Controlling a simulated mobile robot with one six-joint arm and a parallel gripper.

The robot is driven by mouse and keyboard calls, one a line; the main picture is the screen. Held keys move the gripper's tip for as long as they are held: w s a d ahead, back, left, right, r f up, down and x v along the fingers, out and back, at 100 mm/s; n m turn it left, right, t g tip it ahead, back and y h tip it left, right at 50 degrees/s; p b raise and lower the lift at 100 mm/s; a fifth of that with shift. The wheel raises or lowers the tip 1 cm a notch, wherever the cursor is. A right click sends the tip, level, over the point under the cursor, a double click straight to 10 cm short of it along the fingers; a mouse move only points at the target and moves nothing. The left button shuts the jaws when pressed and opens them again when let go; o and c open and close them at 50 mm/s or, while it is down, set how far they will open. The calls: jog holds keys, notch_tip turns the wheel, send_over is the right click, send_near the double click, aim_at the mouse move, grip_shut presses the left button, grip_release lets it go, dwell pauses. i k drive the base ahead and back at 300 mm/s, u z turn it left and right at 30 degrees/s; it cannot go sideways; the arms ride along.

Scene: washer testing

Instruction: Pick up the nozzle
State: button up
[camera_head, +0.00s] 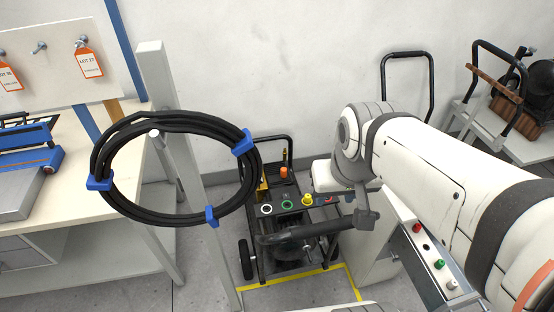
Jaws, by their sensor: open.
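Several colour-ringed pieces that look like nozzles sit in a row on the washer's dark panel: white (266,209), green (287,204), yellow (307,200) and red (328,199). I cannot tell which one is the task's nozzle. The washer cart (258,262) stands on the floor at the centre. My gripper (366,218) is the dark end below my white wrist, just right of the red piece and apart from the row in the picture. It is open, with nothing seen in it; its fingertips are hard to make out.
A coiled black hose (108,160) with blue ties hangs on a grey post (158,90) at the left. A workbench (112,175) stands behind it. A grey cabinet with coloured buttons (438,264) stands at the right, partly behind my arm. Yellow tape (300,274) marks the floor.

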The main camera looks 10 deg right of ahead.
aim_at(452, 284)
jog(key=u, duration=0.05)
jog(key=k, duration=0.5)
jog(key=z, duration=1.45)
jog(key=i, duration=0.4)
jog(key=u, duration=1.3)
jog(key=k, duration=0.25)
jog(key=z, duration=0.05)
